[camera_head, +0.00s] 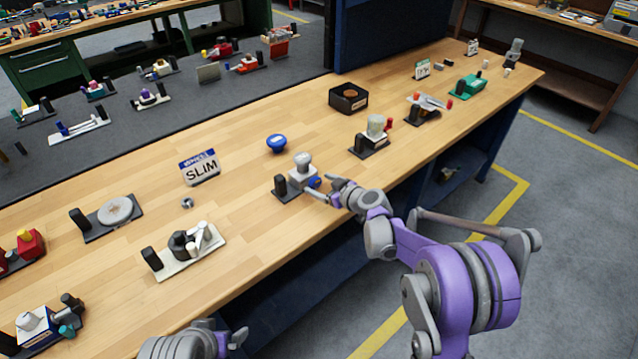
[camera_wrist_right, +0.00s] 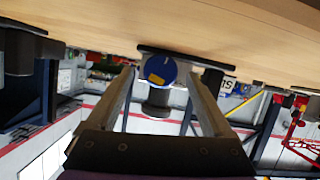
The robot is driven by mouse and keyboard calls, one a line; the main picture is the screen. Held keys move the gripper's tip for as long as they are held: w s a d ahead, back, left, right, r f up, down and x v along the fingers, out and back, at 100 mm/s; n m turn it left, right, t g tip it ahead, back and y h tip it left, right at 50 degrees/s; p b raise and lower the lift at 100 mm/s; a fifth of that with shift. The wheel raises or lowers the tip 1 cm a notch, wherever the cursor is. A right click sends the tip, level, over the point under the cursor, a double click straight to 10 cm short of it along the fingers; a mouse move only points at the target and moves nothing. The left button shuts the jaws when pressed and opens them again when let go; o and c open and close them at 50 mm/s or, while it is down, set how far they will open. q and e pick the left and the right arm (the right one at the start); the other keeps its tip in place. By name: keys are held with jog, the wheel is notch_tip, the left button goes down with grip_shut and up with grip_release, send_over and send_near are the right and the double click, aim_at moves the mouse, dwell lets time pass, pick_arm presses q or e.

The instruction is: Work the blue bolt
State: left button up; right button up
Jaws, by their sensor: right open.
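The blue bolt (camera_head: 314,183) is a small round blue head on the near side of a white and grey valve actuator (camera_head: 302,168), which stands on a black base. In the right wrist view the bolt (camera_wrist_right: 160,70) is a blue disc with a yellow mark, between the two fingers. My right gripper (camera_head: 322,189) is open around the bolt's position, with a finger on each side; it also shows in the wrist view (camera_wrist_right: 160,78). I cannot tell whether the fingers touch it.
A blue knob (camera_head: 276,143) and a SLIM sign (camera_head: 200,168) stand on the wooden bench (camera_head: 240,240). Another valve device (camera_head: 372,133) stands to the right, and a white-based one (camera_head: 184,250) to the left. The bench's front edge runs just under my right gripper.

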jog(key=shift+w+a+f, duration=0.2)
jog(key=shift+w+a, duration=0.15)
jog(key=shift+w, duration=0.1)
grip_shut()
